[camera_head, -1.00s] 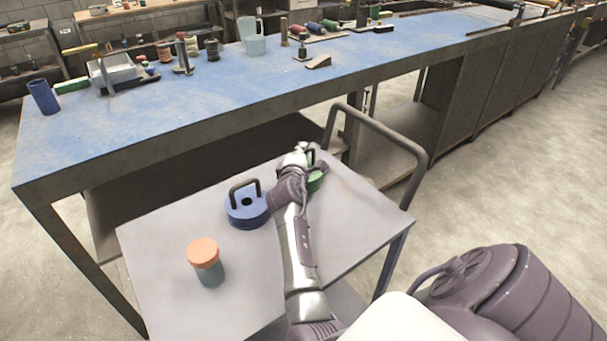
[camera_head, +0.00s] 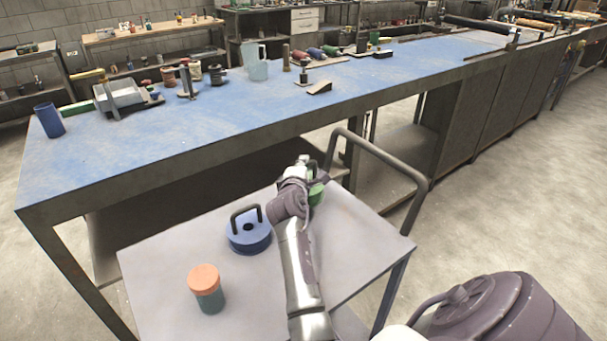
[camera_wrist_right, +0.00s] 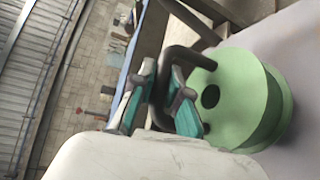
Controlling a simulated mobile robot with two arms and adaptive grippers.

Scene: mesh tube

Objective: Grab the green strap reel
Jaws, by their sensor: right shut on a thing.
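The green strap reel (camera_head: 316,194) is partly hidden behind my right gripper (camera_head: 302,166), near the far edge of the small grey trolley top. In the right wrist view, the reel (camera_wrist_right: 238,88) is a pale green spool with a dark centre hole and a dark loop handle (camera_wrist_right: 188,55). My right gripper (camera_wrist_right: 158,98), with teal finger pads, is shut on that handle. The reel appears slightly raised above the trolley top, though its underside is hidden in the head view. My left gripper is not in view.
On the trolley top (camera_head: 350,245), a blue reel (camera_head: 248,236) with a black handle and a jar with an orange lid (camera_head: 206,287) stand left of my right arm. A trolley handrail (camera_head: 385,160) rises on the right. A long blue workbench (camera_head: 200,115) lies behind.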

